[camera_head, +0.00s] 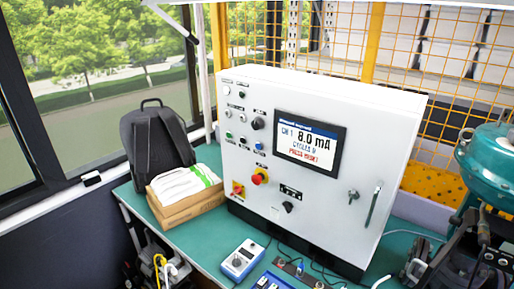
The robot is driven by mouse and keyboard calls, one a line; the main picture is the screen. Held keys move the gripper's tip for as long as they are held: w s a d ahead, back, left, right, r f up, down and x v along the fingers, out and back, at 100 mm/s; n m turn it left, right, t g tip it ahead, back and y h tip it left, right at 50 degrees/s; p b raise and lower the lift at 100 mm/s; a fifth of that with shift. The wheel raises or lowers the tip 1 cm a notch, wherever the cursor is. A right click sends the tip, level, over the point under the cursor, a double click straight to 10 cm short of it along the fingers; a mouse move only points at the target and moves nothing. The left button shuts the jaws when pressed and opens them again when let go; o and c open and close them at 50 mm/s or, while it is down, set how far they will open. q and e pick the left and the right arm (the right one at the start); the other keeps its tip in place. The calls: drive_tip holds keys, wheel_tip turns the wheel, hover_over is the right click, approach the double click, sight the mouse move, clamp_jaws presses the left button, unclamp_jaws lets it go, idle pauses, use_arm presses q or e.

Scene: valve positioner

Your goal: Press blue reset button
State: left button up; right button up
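The blue button (259,146) is a small round button on the front of the white control cabinet (330,212). It sits below a black knob (258,124) and left of the screen (310,146). The screen reads CH 1, 8.0 mA, a CYCLES line and PRESS RESET in red. Nothing covers the button.
A red emergency knob (260,177) and a red-yellow switch (238,189) are lower on the panel. A blue-white device (242,259) lies on the green table before it. A backpack (156,140) and box (188,207) stand left. Teal equipment (488,165) stands right.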

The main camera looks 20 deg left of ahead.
use_arm(q)
clamp_jaws()
idle(1.1)
drive_tip(key=shift+a, duration=0.1)
